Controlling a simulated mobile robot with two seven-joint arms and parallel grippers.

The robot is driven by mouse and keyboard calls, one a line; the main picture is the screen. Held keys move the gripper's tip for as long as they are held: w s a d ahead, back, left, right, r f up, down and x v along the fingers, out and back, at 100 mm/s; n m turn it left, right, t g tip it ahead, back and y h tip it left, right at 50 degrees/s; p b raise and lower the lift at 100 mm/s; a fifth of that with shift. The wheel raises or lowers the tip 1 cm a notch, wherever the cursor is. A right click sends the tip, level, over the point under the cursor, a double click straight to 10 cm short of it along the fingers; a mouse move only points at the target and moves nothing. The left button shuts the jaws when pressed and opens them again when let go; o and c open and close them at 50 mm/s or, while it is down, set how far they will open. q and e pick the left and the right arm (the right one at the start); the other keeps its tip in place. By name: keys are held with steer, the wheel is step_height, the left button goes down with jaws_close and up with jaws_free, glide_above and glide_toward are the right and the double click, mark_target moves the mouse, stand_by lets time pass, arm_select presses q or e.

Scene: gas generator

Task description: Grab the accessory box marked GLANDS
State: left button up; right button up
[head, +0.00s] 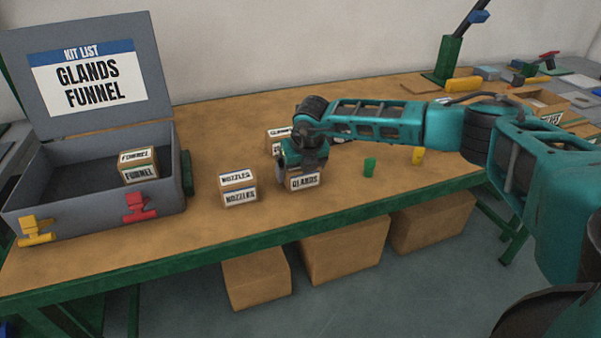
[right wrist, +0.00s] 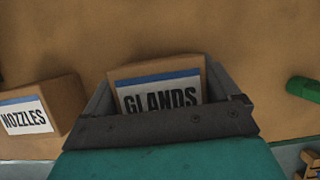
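The box marked GLANDS (head: 304,182) stands on the workbench, brown with a white and blue label. It also shows in the right wrist view (right wrist: 158,88), its lower part hidden by my gripper's palm. My right gripper (head: 301,165) is over this box, pointing down. In the right wrist view its fingers (right wrist: 160,85) flank the box on both sides, with no clear gap showing. I cannot tell whether they press on it. My left gripper is not in view.
A NOZZLES box (head: 238,188) stands left of the GLANDS box. Another labelled box (head: 276,141) is partly hidden behind my gripper. An open grey case (head: 95,205) holds a FUNNEL box (head: 138,167); its lid lists GLANDS and FUNNEL. A green piece (head: 369,166) stands to the right.

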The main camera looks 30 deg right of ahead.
steer(key=c, duration=0.5)
steer(key=shift+r, duration=0.1)
